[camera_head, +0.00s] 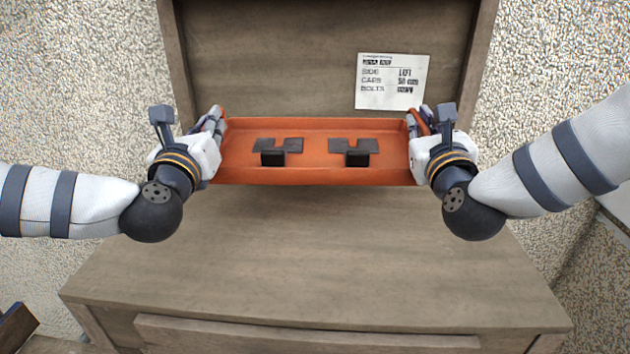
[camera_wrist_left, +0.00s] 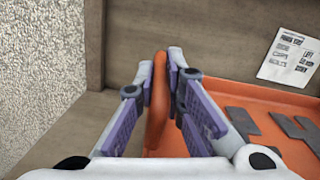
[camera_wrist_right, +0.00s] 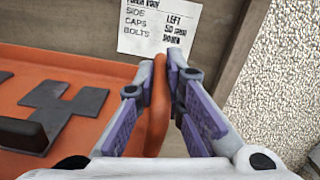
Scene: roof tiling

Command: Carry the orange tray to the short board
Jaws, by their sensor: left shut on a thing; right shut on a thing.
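The orange tray (camera_head: 315,128) is held level between my two grippers, above a wooden bench. Two dark grey notched flat pieces lie in it, a left one (camera_head: 290,144) and a right one (camera_head: 365,144), each with a black block at its front edge. My left gripper (camera_head: 218,118) is shut on the tray's left end; its fingers pinch the orange rim in the left wrist view (camera_wrist_left: 160,75). My right gripper (camera_head: 415,118) is shut on the right end, also pinching the rim in the right wrist view (camera_wrist_right: 160,75). I cannot make out a short board.
The wooden bench (camera_head: 310,265) has a clear top below the tray. Its upright back panel (camera_head: 270,60) stands behind, with a printed note (camera_head: 391,81) reading side left, caps and bolts. Rough pale wall (camera_head: 80,70) lies on both sides. A dark wooden edge (camera_head: 15,325) shows at lower left.

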